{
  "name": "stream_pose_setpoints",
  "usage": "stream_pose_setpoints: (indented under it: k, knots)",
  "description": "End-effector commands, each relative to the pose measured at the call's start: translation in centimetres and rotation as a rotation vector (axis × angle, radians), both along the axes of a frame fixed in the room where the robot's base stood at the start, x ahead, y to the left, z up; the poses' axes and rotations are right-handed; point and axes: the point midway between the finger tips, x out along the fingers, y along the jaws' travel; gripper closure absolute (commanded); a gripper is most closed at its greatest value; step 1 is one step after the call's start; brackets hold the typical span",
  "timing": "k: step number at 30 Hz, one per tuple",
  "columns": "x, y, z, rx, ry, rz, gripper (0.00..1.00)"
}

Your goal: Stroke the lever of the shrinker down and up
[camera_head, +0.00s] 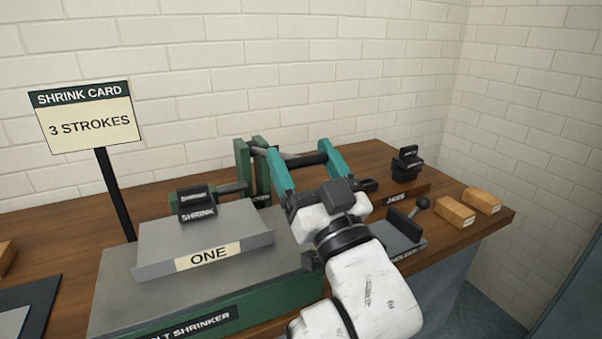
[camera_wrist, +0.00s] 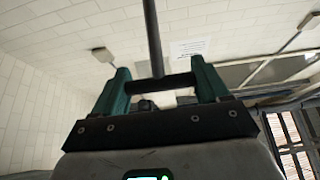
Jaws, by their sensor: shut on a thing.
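The shrinker has a green base (camera_head: 265,312) labelled "...LT SHRINKER", with the start of the word hidden. A green upright (camera_head: 242,165) stands at its back. The lever's dark cross handle (camera_head: 308,160) lies between the teal fingers of my gripper (camera_head: 298,157). In the wrist view the lever's dark rod (camera_wrist: 152,38) runs down from the top edge to the handle (camera_wrist: 165,83), which spans my gripper (camera_wrist: 160,86). My gripper is shut on this handle, right of the upright. My wrist hides part of the shrinker's right side.
A grey plate (camera_head: 160,252) marked "ONE" lies on the shrinker, by a "SHRINK" label (camera_head: 198,213). A card on a black post (camera_head: 87,120) reads "SHRINK CARD, 3 STROKES". A black block (camera_head: 407,165), a ball-topped tool (camera_head: 421,204) and wooden blocks (camera_head: 455,211) stand right of my arm.

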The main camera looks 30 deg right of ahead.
Motion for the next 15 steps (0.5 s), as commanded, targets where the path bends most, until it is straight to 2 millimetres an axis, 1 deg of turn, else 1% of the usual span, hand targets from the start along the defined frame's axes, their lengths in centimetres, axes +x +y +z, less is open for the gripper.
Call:
stream_pose_setpoints:
  k: [1, 3, 15]
  knots:
    - [-0.1, 0.0, -1.5, 0.000, -0.018, 0.000, 0.80]
    - [-0.3, 0.0, -2.2, -0.001, -0.043, 0.000, 0.80]
    - [-1.0, 0.0, -4.8, 0.000, -0.046, 0.000, 0.80]
